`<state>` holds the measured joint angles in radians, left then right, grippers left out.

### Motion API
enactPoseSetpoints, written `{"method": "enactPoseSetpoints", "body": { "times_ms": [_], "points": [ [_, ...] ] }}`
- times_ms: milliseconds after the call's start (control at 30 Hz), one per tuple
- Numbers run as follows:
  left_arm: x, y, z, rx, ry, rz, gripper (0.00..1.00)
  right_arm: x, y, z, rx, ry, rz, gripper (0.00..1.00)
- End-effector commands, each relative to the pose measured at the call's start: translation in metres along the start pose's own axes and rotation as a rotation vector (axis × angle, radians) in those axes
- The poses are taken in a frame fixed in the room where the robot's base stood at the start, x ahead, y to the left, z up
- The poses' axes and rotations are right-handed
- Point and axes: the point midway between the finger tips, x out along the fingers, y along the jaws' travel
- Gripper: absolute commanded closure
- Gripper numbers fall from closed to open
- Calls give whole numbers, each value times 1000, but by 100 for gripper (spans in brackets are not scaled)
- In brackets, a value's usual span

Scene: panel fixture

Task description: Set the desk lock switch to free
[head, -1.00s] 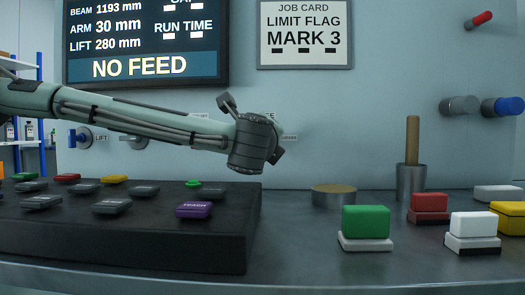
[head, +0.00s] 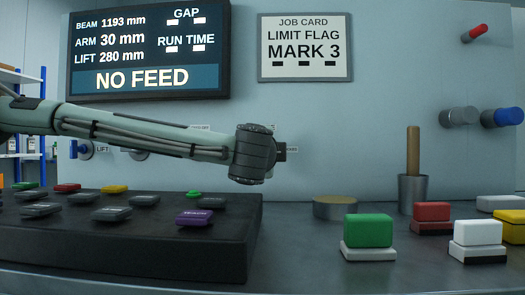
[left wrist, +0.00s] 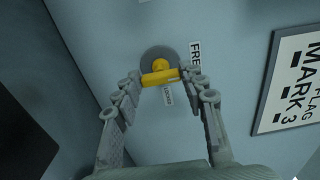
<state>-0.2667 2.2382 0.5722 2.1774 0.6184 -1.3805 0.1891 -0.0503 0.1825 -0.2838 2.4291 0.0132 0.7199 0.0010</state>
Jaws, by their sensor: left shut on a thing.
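The desk lock switch shows in the left wrist view as a grey round base with a yellow handle (left wrist: 160,77). A label starting "FRE" (left wrist: 195,56) lies right of it, and a "LOCKED" label (left wrist: 167,94) lies just below it. My left gripper (left wrist: 160,75) has its fingers at both ends of the yellow handle and is shut on it. In the head view my left wrist (head: 252,154) hides the switch and most of the gripper. My right gripper is not in view.
A dark console (head: 230,235) with several coloured keys fills the left of the desk. Green (head: 368,230), red and white block buttons, a round tin (head: 335,208) and a cup with a wooden stick (head: 413,190) stand right. Wall knobs (head: 459,117) are farther right.

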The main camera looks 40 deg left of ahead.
Motion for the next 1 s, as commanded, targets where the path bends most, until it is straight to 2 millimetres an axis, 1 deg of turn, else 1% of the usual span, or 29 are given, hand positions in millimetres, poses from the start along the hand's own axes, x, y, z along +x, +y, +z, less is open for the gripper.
{"method": "enactPoseSetpoints", "body": {
  "times_ms": [467, 500, 667, 933, 1000],
  "points": [
    [0, 0, 0, -19, 0, 0, 88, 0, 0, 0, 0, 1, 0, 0],
    [0, 0, 0, -19, 0, 0, 58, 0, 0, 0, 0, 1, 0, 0],
    [0, 0, 0, -18, 0, 0, 38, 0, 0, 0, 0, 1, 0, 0],
    [0, 0, 0, -16, 0, 0, 38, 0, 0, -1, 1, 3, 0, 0],
    [-3, 0, 0, -16, 1, -1, 38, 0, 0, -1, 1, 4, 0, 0]
  ]
}}
